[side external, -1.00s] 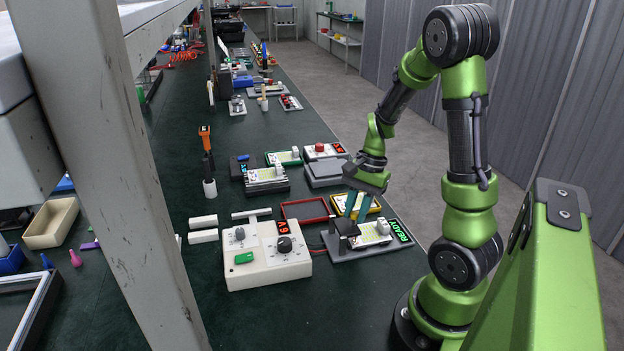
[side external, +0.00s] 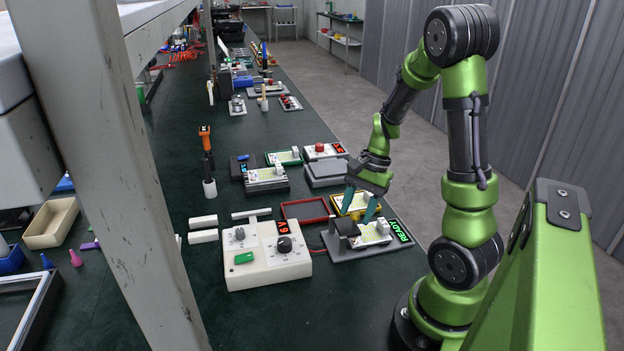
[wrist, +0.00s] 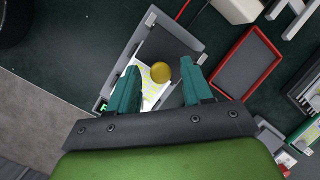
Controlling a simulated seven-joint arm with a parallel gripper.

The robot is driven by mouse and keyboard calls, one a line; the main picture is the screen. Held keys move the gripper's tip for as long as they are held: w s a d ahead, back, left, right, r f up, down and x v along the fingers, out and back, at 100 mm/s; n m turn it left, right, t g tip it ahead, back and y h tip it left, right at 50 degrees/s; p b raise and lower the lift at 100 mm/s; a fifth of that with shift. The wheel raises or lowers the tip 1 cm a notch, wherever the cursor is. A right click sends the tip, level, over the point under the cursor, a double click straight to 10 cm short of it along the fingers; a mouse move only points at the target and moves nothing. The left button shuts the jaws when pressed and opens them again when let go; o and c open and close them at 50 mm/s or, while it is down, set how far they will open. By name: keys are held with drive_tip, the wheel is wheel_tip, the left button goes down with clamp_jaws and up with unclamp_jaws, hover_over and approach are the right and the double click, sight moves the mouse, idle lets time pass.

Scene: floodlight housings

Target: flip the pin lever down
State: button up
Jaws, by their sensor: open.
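The grey fixture (side external: 345,252) with a lit green READY display (side external: 400,231) stands near the bench's right edge. It carries a white board (side external: 372,238), a dark block (side external: 345,226) and a small pale upright piece (side external: 383,226). I cannot tell which part is the pin lever. In the wrist view the fixture (wrist: 186,38) lies ahead of my fingers, and a round gold part (wrist: 161,72) shows over the board (wrist: 150,97) between them. My gripper (side external: 361,204) is open and empty above the fixture; its teal fingers (wrist: 162,90) hide part of the board.
A white control box (side external: 268,264) with a dark knob and red display stands left of the fixture. White bars (side external: 203,237) lie further left. The bench front is clear.

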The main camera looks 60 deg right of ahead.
drive_tip(key=v, duration=1.6)
drive_tip(key=shift+r, duration=0.3)
drive_tip(key=shift+d, duration=0.1)
drive_tip(key=w+a+r+n+t+h, duration=0.1)
drive_tip(key=a+n+t, duration=0.4)
drive_tip(key=a+n, duration=0.8)
drive_tip(key=a, duration=1.1)
drive_tip(key=shift+w+a+n+t, duration=0.3)
drive_tip(key=shift+w+n, duration=0.05)
drive_tip(key=shift+n, duration=0.05)
